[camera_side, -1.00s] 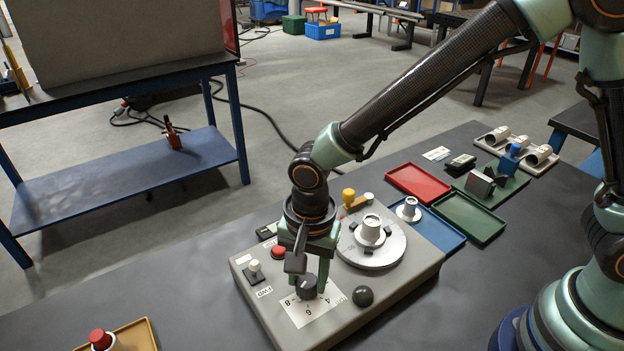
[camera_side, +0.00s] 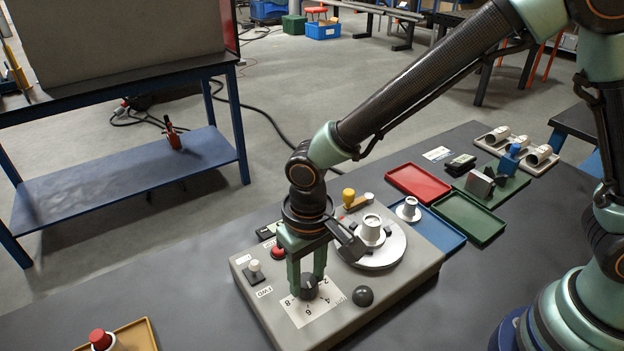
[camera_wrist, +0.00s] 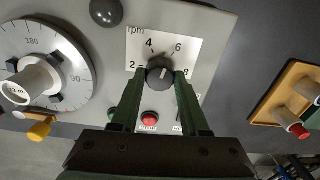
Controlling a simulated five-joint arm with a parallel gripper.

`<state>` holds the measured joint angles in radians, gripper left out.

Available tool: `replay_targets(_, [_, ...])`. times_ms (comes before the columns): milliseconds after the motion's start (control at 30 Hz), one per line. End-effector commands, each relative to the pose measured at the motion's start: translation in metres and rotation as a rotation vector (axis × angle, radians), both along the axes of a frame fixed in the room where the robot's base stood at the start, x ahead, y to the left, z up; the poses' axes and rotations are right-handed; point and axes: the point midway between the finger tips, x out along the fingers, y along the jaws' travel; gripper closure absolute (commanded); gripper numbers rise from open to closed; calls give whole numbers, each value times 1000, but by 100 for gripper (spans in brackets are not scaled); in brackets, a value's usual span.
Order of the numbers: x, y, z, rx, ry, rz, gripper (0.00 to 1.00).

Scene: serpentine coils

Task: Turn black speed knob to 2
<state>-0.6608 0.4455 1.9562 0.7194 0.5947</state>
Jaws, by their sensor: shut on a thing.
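The black speed knob (camera_side: 308,284) stands on the white rpm dial plate (camera_side: 329,315) of the grey control box. It also shows in the wrist view (camera_wrist: 160,73), with printed numbers around it, including 2, 4, 6 and 8. A short pale line on the knob leans up and right in the wrist view, roughly toward the 6; its exact reading is hard to tell. My gripper (camera_side: 307,279) points down with its green fingers on either side of the knob, shut on it. The fingers also flank the knob in the wrist view (camera_wrist: 160,79).
A black dome (camera_side: 363,296) sits close right of the dial plate. A round graduated disc (camera_side: 372,254) with a grey hub, a red button (camera_side: 278,252) and a white-topped toggle (camera_side: 255,270) are on the same box. Trays (camera_side: 418,182) lie behind right.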

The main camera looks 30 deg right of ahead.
Motion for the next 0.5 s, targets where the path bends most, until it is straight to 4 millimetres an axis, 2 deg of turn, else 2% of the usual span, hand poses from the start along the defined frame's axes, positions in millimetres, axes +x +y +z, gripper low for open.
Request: replay_targets(500, [2,-2,-1,-15,9,484,100])
